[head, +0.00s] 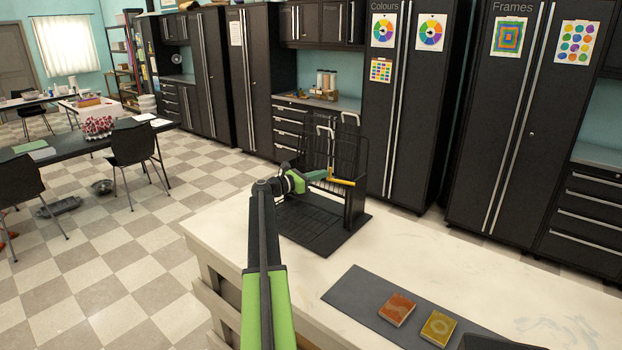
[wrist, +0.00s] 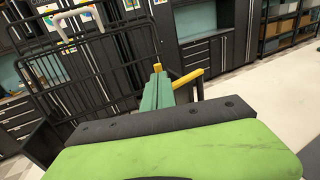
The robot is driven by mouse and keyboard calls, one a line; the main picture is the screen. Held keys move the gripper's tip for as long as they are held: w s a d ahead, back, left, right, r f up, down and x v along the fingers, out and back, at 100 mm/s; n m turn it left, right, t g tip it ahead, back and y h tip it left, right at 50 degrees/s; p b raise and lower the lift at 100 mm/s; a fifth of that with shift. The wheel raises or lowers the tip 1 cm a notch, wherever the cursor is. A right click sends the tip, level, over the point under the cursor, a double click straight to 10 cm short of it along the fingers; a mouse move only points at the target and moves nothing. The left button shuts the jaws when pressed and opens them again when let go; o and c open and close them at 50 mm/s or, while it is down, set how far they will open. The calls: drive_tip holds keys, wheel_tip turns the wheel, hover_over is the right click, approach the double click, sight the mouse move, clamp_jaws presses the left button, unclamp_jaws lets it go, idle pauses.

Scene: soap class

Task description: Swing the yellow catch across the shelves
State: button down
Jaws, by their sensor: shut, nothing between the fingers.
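A black wire rack (head: 358,150) with shelves stands on a black base at the far end of the white counter. The yellow catch (head: 341,182) shows as a short bar at the rack's front right, just beyond my fingertips. My gripper (head: 324,174) is shut and empty, its teal fingers reaching to the catch's left end. In the wrist view the fingers (wrist: 157,88) point at the rack, and the catch (wrist: 188,79) lies just right of them. Whether they touch is unclear. The rack's wire front (wrist: 85,85) fills the left of the wrist view.
A dark mat (head: 352,290) on the counter holds an orange-brown soap bar (head: 397,309) and a yellow soap bar (head: 438,328). Pale hooked handles (head: 325,131) rise at the rack's top. Black cabinets (head: 500,110) stand behind. The counter's right side is mostly clear.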

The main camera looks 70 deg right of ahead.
drive_tip(key=shift+s+d, duration=0.15)
drive_tip(key=shift+s, duration=0.05)
drive_tip(key=d, duration=0.3)
drive_tip(key=shift+w+d, duration=0.1)
idle(0.4)
drive_tip(key=w+d+v, duration=0.2)
drive_tip(key=v, duration=1.1)
drive_tip(key=shift+w, duration=0.45)
drive_tip(key=shift+w+a, duration=0.1)
